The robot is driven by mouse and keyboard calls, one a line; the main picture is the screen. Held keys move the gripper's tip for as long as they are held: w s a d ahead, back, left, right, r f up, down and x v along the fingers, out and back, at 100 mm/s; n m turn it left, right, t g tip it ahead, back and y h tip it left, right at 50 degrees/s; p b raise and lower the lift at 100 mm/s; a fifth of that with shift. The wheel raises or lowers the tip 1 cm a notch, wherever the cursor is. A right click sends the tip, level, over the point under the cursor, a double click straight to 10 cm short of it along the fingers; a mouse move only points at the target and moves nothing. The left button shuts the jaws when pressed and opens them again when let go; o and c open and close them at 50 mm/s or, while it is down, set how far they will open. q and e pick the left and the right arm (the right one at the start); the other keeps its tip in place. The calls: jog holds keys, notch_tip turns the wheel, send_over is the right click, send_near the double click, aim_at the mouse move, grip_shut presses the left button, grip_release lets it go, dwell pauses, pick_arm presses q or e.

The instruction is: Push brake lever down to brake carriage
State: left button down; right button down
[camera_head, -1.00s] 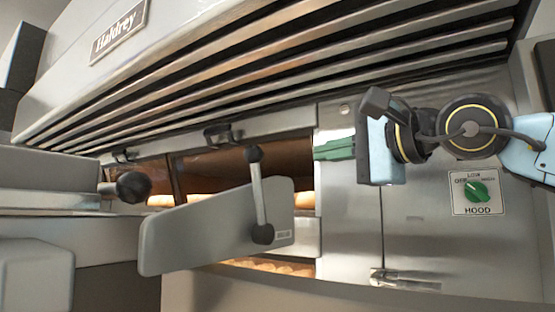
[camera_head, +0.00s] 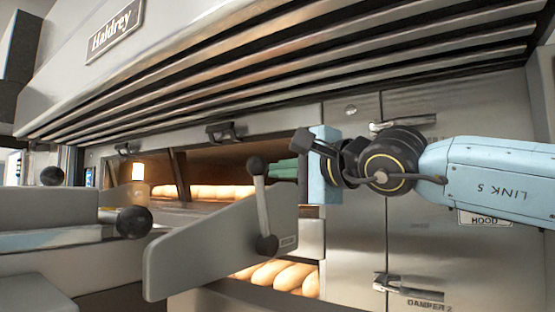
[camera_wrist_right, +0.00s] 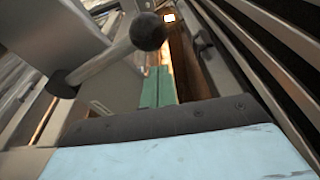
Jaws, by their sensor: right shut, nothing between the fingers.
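The brake lever (camera_head: 261,205) is a silver rod with a black ball knob at its top and a black ball at its lower pivot. It stands nearly upright on a grey side plate (camera_head: 200,250) of the carriage. In the right wrist view the lever (camera_wrist_right: 105,65) shows at upper left, its knob close to the fingers. My right gripper (camera_head: 283,169) has green fingers, shut and empty, just right of the upper knob in the head view. I cannot tell whether they touch. The fingers also show in the wrist view (camera_wrist_right: 157,88). My left gripper is not in view.
The oven chambers behind hold several loaves (camera_head: 280,275). A slatted hood (camera_head: 300,70) overhangs above. Steel panels with latches (camera_head: 400,288) stand to the right. Another black ball knob (camera_head: 134,221) sticks out at left.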

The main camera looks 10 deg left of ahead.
jog(key=shift+s+a, duration=0.25)
jog(key=shift+s, duration=0.75)
jog(key=shift+s+d, duration=0.1)
